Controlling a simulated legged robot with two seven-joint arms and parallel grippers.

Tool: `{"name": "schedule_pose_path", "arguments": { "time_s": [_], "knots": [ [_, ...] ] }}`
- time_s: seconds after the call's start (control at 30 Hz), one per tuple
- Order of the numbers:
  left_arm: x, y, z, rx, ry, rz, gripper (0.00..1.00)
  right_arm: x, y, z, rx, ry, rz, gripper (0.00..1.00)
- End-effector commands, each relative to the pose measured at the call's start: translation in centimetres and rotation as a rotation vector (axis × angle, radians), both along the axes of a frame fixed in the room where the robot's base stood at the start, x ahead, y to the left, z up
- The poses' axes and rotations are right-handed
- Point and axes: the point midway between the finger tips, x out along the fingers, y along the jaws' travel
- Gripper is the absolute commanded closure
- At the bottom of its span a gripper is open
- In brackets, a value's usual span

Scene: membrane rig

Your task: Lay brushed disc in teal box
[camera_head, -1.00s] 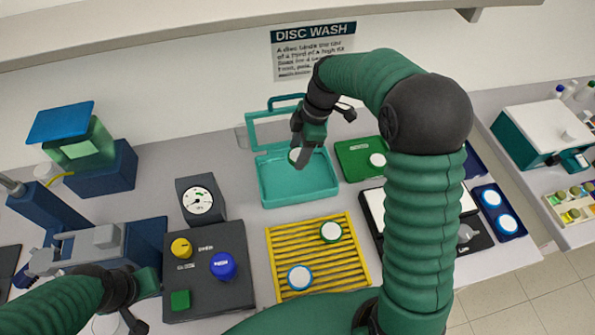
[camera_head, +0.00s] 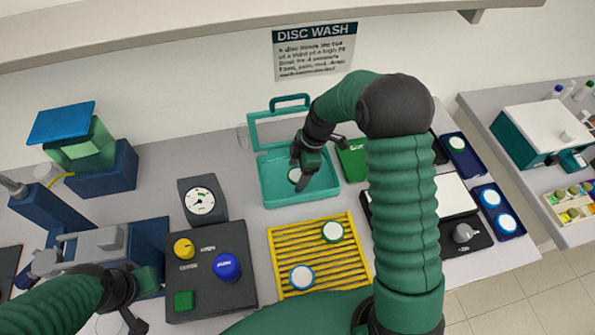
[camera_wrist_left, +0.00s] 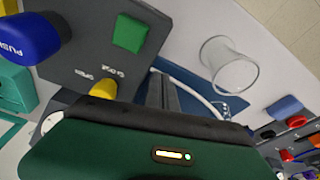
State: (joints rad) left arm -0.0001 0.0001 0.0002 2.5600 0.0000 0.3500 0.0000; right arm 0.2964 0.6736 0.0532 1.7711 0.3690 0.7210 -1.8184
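The teal box (camera_head: 270,200) stands open at the back middle, its lid raised behind it. My right gripper (camera_head: 302,184) reaches down into the box and seems shut on a white disc (camera_head: 295,175). The fingers hide part of the disc, and I cannot tell whether it touches the box floor. My left gripper (camera_head: 135,300) is low at the left, beside the dark control panel (camera_head: 215,285); its fingers are not clear. The left wrist view shows its green body (camera_wrist_left: 150,150) but no fingertips.
A yellow slatted rack (camera_head: 318,262) with a green-rimmed and a blue-rimmed disc stands in front of the box. A dial gauge (camera_head: 201,200) stands left of it. My right arm partly covers a green tray (camera_head: 350,160). A clear cup (camera_wrist_left: 228,65) shows in the left wrist view.

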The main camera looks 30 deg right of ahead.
Motion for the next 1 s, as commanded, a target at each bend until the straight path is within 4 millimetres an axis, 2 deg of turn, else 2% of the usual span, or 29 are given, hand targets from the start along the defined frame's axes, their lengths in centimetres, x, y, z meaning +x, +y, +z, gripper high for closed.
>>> {"name": "schedule_pose_path", "arguments": {
  "time_s": [0.17, 0.27, 0.37, 0.6, 0.7, 0.87, 1.0],
  "knots": [
    [0.0, 0.0, 0.0, 0.0, 0.0, 0.0, 1.0, 0.0, -0.1, 0.1, 0.0, 0.0, 0.0, 0.25],
    [0.0, 0.0, -0.1, 0.0, 0.0, 0.0, 1.0, 0.1, -0.3, 0.9, 0.001, -0.001, 0.0, 0.25],
    [0.0, 0.0, -0.2, 0.0, 0.0, 0.0, 1.0, -0.1, -0.9, 2.7, -0.001, -0.005, 0.0, 0.25],
    [0.0, 0.0, -0.5, 0.0, 0.0, 0.0, 1.0, -0.6, -2.5, 8.7, 0.0, -0.005, -0.001, 0.25],
    [0.0, 0.0, -0.6, 0.0, 0.0, 0.0, 1.0, -0.7, -2.9, 10.4, 0.0, -0.002, -0.001, 0.25],
    [0.0, 0.0, -0.6, 0.0, 0.0, 0.0, 1.0, -1.1, -2.9, 11.4, -0.006, 0.009, -0.028, 0.25],
    [0.0, 0.0, -0.6, 0.0, 0.0, 0.0, 1.0, -3.3, -1.1, 10.5, -0.052, 0.052, -0.23, 0.25]
  ]
}}
